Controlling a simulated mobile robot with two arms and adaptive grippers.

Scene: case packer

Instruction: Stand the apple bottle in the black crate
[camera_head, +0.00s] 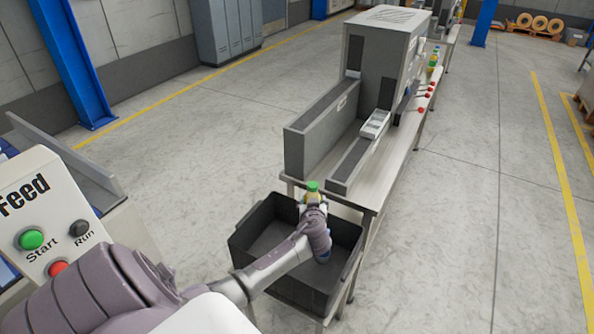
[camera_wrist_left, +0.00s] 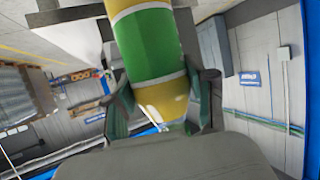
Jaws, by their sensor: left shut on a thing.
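The apple bottle, with a green cap, shows in the head view (camera_head: 313,189) above the far right part of the black crate. In the left wrist view the bottle (camera_wrist_left: 151,48) has a green band and yellow parts, and sits between the fingers. My left gripper (camera_wrist_left: 163,108) is shut on it; it also shows in the head view (camera_head: 314,204), where it hides the bottle's lower part. The black crate (camera_head: 250,248) is open at the top, and its visible floor is bare. My forearm covers part of the crate. My right gripper is not in view.
A grey machine (camera_head: 376,65) with two long rails stands on a metal table (camera_head: 400,150) just behind the crate. Small bottles (camera_head: 433,60) stand at the table's far end. A Feed panel (camera_head: 45,215) with buttons is at the left.

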